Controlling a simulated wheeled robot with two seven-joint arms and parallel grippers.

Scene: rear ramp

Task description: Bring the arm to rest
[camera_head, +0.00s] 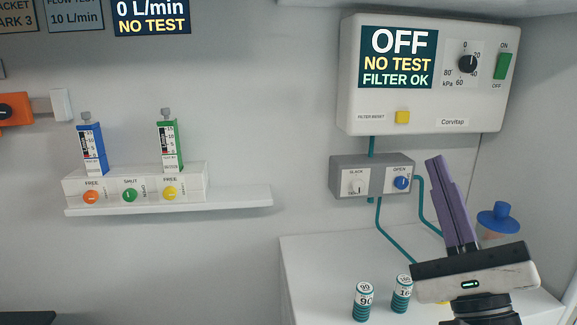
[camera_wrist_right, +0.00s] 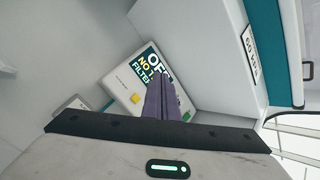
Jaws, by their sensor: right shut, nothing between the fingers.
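My right gripper (camera_head: 436,160) rises from the lower right in the head view. Its purple fingers are pressed together, point up and lean left, with nothing between them. They stand in front of the wall just right of the grey valve box. In the right wrist view the shut fingers (camera_wrist_right: 158,82) overlap the lower right part of the suction unit's display. My left gripper is not in view.
The white suction unit (camera_head: 432,118) reads OFF, NO TEST, FILTER OK. Below it is a grey valve box (camera_head: 372,160) with teal tubes. Two small canisters (camera_head: 363,301) (camera_head: 401,294) and a blue-capped jar (camera_head: 498,218) stand on the white counter (camera_head: 320,270). A shelf (camera_head: 235,198) holds two flowmeters.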

